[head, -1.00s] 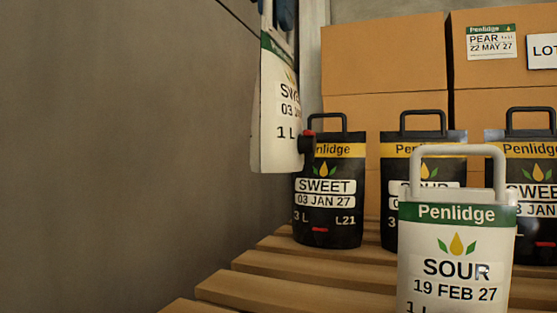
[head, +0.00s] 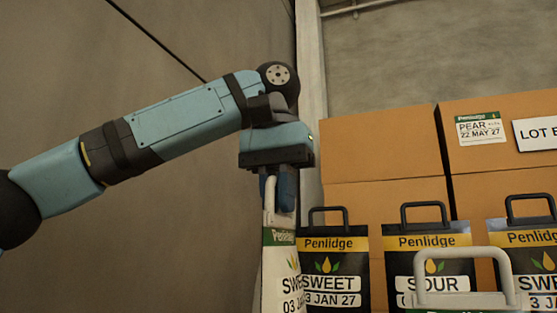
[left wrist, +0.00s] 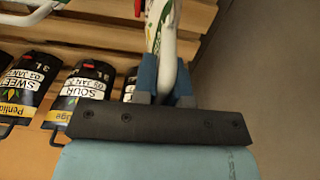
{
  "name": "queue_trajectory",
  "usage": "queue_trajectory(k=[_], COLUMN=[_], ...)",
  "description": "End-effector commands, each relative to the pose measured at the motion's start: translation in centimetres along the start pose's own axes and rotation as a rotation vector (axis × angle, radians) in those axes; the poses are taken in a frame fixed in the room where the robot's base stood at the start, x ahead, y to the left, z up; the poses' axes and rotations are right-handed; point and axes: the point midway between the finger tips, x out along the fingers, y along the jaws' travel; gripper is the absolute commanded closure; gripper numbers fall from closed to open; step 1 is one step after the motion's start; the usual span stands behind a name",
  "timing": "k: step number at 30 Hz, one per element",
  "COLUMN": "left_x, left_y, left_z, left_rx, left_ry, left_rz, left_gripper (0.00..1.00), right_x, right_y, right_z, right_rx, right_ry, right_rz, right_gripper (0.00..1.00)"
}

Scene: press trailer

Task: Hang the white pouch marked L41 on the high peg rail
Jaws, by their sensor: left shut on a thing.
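My left gripper (head: 279,205) is shut on the handle of a white pouch (head: 281,265) with a green band and "SWE" lettering. The pouch hangs below the fingers beside the grey wall, its lower part outside the head view. Its lot mark does not show. In the left wrist view the white pouch (left wrist: 165,35) sits between the blue fingers. No rail with pegs can be made out. My right gripper is out of view.
Black pouches (head: 427,270) stand in a row at right before stacked cardboard boxes (head: 385,140). A white pouch handle (head: 465,253) rises in front. Wooden slats (left wrist: 110,35) show in the left wrist view. A thin bar (head: 350,9) runs along the top.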

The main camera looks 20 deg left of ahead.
Motion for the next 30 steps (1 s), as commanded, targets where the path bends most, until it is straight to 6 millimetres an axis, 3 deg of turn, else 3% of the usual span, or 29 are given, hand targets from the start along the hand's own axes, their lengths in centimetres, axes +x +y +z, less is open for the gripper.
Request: queue_trajectory(k=[3,9,23,30], left_x=[2.3,4.8,8.7,9.0], left_y=[-0.1,-0.2,-0.3,-0.3], left_z=[0.1,0.2,0.3,0.4], left_rx=[0.003,0.000,0.000,-0.002], left_ry=[-0.002,0.001,0.001,0.003], left_rz=[0.003,0.003,0.003,0.003], left_gripper=[1.00,1.00,1.00,1.00], right_x=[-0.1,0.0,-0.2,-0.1], right_y=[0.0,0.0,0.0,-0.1], right_z=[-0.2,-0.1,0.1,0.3], right_rx=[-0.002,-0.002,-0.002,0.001], right_ry=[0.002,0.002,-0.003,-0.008], right_rz=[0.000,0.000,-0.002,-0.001], right_gripper=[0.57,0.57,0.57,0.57])
